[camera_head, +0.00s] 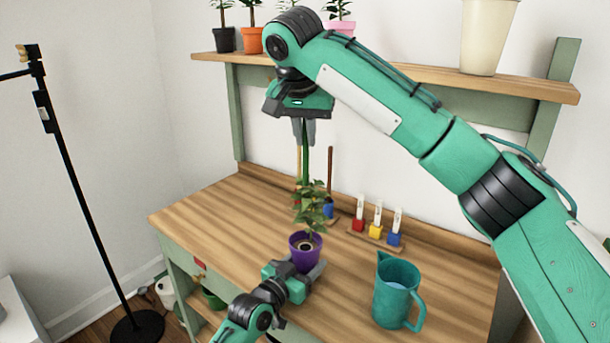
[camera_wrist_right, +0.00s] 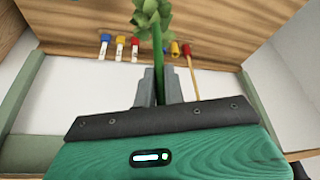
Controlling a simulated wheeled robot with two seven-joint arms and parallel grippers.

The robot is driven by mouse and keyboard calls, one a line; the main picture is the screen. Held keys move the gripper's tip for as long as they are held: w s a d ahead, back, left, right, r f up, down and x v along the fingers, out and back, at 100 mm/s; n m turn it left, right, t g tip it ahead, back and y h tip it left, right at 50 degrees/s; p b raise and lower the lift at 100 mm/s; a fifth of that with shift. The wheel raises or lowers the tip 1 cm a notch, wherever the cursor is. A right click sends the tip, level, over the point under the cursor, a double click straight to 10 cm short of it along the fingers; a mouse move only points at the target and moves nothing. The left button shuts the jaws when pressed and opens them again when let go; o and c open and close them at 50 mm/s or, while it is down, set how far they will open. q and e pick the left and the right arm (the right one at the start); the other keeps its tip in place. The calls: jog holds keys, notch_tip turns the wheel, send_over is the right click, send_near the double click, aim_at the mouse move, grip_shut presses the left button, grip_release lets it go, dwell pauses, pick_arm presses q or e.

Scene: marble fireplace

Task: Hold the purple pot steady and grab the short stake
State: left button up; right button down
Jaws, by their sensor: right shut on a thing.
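The purple pot (camera_head: 303,258) stands on the wooden table with a leafy plant (camera_head: 312,207) in it. My left gripper (camera_head: 301,272) is low at the pot's near side, its fingers around the base; whether they press on it I cannot tell. My right gripper (camera_head: 304,130) is above the plant, pointing down, shut on a thin green stake (camera_head: 305,165). In the right wrist view the green stake (camera_wrist_right: 158,62) runs between the fingers toward the leaves, which hide its lower end. A light wood stake (camera_wrist_right: 193,78) and a brown stake (camera_head: 330,170) stand behind the plant.
A teal pitcher (camera_head: 396,293) stands at the right front. A shelf (camera_head: 400,71) with potted plants is above. The table's left part is clear.

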notch_tip(320, 180, up, 6)
jog(key=shift+f, duration=0.15)
pick_arm(q)
jog(key=o, duration=1.2)
